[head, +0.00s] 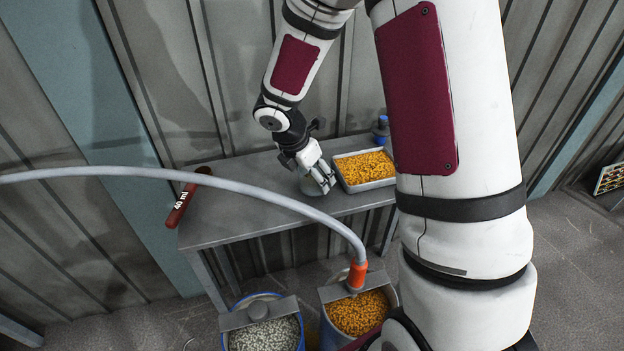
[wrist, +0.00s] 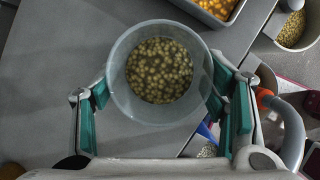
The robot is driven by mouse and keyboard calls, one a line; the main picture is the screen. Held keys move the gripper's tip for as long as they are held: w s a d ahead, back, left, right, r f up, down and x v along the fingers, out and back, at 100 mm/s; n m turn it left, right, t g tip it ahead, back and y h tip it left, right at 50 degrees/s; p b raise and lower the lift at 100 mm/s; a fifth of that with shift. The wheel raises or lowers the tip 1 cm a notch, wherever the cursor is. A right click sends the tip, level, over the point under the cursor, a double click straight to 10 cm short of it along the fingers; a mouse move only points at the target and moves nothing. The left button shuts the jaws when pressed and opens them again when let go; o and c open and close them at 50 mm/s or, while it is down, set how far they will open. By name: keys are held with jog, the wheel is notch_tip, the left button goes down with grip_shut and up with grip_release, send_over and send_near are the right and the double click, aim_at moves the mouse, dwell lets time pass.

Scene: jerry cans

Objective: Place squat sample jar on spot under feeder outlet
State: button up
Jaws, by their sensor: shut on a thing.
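The squat sample jar (wrist: 127,104) is a round, pale translucent jar with olive-yellow pellets inside, seen from above in the wrist view. My gripper (wrist: 163,82) has its green-padded fingers on both sides of the jar and is shut on it. In the head view my gripper (head: 320,176) points down over the grey table (head: 235,215), left of a tray. The jar (head: 309,188) shows there only in part below the fingers, and I cannot tell whether it touches the table. I cannot make out a feeder outlet or a marked spot under one.
A metal tray (head: 347,187) of orange pellets lies just right of my gripper, with a blue object (head: 381,128) behind it. A dark red cylinder (head: 183,204) lies at the table's left end. A grey hose (head: 240,190) arcs in front to an orange-pellet drum (head: 325,325). The table's left is mostly clear.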

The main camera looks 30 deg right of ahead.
jog(key=shift+f, duration=0.9)
jog(key=o, duration=1.2)
jog(key=shift+f, duration=0.1)
jog(key=shift+c, duration=0.2)
